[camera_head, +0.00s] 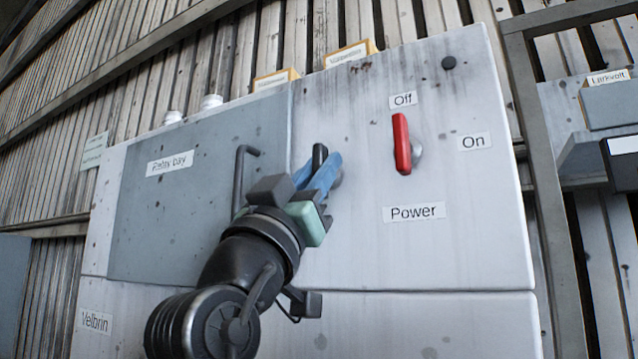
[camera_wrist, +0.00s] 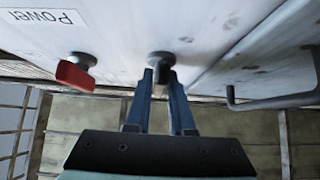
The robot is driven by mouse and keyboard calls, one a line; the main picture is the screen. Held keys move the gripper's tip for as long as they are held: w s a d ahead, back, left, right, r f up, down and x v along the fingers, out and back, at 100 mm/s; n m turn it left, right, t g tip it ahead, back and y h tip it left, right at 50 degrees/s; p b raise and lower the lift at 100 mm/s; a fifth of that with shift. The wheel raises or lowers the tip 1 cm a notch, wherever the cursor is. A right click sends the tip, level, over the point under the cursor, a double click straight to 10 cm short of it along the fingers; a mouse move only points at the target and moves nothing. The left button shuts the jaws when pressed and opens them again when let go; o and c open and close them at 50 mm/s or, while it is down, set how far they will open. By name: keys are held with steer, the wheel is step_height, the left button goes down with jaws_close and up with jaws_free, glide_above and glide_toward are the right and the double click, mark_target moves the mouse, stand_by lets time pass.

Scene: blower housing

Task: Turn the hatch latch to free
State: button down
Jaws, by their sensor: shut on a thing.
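The hatch latch (camera_head: 319,157) is a small black lever on the white cabinet front, just right of the grey hatch (camera_head: 205,190) labelled "Relay bay". Its visible end points up in the head view. My gripper (camera_head: 318,172) has its blue fingers shut on the latch, one on each side. In the wrist view, which is upside down, the latch's round base (camera_wrist: 162,58) shows between the fingertips (camera_wrist: 163,78). The fingers hide much of the lever. The hatch lies flush with the cabinet front.
A black hatch handle (camera_head: 240,175) stands out left of my gripper. A red power switch (camera_head: 402,144), with "Off" and "On" labels, is to the right. A metal post (camera_head: 545,190) stands beside the cabinet. The cabinet front below the "Power" label is clear.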

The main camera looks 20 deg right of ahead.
steer(key=shift+d+f, duration=0.1)
steer(key=shift+d, duration=0.05)
steer(key=c, duration=0.8)
jaws_free()
steer(key=shift+w, duration=0.1)
steer(key=shift+c, duration=0.2)
steer(key=b+v, duration=0.3)
steer(key=v, duration=1)
